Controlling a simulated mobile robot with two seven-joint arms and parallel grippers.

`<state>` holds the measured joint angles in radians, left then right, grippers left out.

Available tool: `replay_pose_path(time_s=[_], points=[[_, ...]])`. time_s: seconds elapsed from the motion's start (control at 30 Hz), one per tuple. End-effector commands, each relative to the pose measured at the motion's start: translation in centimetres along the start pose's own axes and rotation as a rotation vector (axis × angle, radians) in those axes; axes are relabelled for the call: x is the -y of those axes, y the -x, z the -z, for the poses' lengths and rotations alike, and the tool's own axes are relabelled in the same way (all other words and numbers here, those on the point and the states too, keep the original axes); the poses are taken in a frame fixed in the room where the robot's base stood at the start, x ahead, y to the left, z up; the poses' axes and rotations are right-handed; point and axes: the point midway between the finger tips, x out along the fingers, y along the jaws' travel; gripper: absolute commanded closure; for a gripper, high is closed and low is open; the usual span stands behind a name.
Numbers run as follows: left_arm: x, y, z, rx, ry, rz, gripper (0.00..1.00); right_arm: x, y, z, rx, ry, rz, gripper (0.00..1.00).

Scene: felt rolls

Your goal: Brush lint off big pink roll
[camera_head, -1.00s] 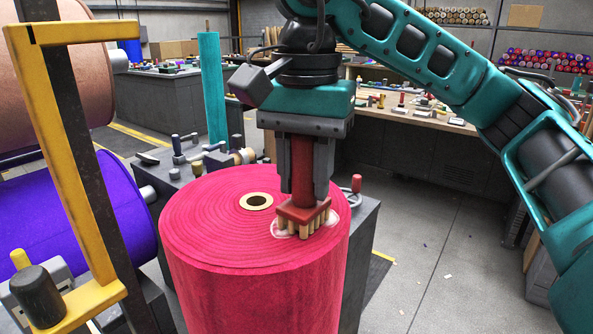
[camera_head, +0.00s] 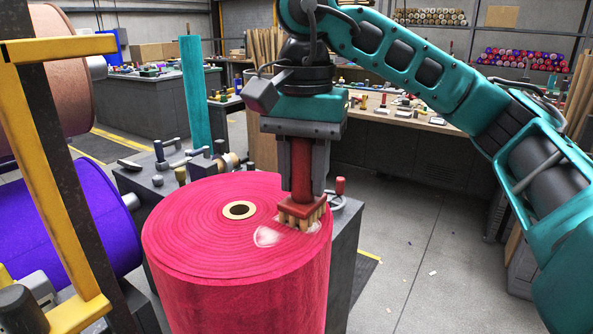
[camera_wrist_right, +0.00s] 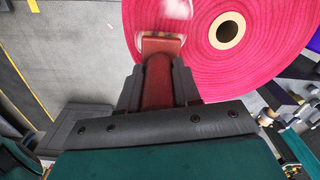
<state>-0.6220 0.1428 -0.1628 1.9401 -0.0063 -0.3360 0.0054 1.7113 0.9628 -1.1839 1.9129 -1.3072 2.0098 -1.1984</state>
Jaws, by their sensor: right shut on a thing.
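The big pink roll (camera_head: 215,225) stands upright in the middle of the head view, with a cardboard core (camera_head: 239,210) in its flat top. A whitish lint patch (camera_head: 270,236) lies on the top near its right side; it also shows in the right wrist view (camera_wrist_right: 178,8). My right gripper (camera_head: 302,185) is shut on the red handle of a brush (camera_head: 302,207). The brush points down, its tan bristles at the roll's top near the right rim, beside the lint. In the wrist view the brush (camera_wrist_right: 160,75) reaches over the roll's edge. My left gripper is not in view.
A grey bench (camera_head: 347,255) with small tools stands behind the pink roll. A yellow frame (camera_head: 62,48) and a purple roll (camera_head: 65,225) are at the left. A teal roll (camera_head: 194,90) stands upright behind. Open floor (camera_head: 430,240) lies at the right.

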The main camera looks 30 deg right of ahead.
Motion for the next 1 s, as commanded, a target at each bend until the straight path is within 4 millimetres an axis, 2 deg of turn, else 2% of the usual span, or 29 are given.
replay_pose_path(time_s=[0.37,1.0], points=[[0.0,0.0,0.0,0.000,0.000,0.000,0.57,0.0,-0.1,0.1,-0.001,0.000,-0.001,0.98],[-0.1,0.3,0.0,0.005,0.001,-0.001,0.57,0.9,0.1,-3.6,0.000,0.001,-0.001,0.98]])
